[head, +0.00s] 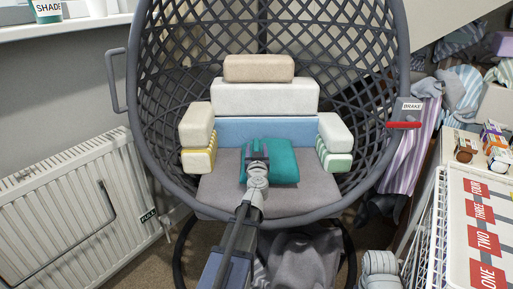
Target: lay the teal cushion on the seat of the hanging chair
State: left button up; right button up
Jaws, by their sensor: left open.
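The teal cushion (285,167) lies on the grey seat (262,197) of the hanging chair (397,70), near the middle and in front of the blue back block. My left gripper (257,155) is open and reaches over the left part of the cushion, hiding some of it. I cannot tell whether the fingers touch the cushion. My right gripper is not in view.
Pale, yellow-striped and green-striped blocks (335,133) line the chair's sides. A red brake lever (404,125) sits at the chair's right rim. A radiator (75,190) stands left. A numbered board (482,235) and heaped cloth (460,90) are at right.

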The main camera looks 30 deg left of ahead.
pick_arm(q)
jog(key=v, duration=0.6)
jog(key=shift+w, duration=0.1)
